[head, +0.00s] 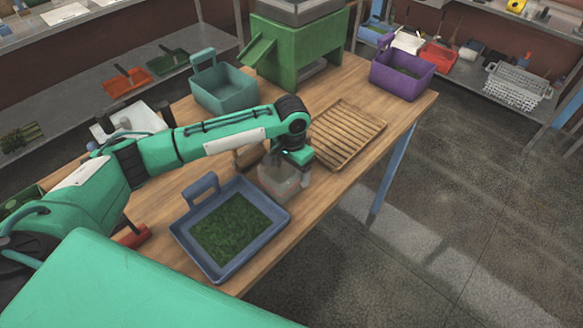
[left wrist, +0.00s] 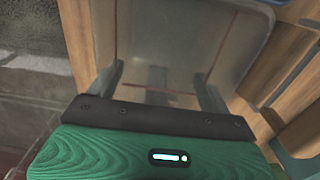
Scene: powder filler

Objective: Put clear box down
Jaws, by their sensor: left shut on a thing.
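The clear box (head: 280,186) is a see-through container at the near edge of the wooden table (head: 330,192), between the blue-grey tray and the slatted wooden board. My left gripper (head: 297,160) points down and is shut on the clear box. In the left wrist view the clear box (left wrist: 180,45) fills the upper middle, with the fingers of my left gripper (left wrist: 162,85) at its near part. I cannot tell whether the box's bottom touches the table. My right gripper is in neither view.
A blue-grey tray (head: 266,258) of green leaves stands close left of the box. A slatted wooden board (head: 347,133) lies to the right. A teal bin (head: 224,90), green machine (head: 300,45) and purple bin (head: 402,75) stand at the back.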

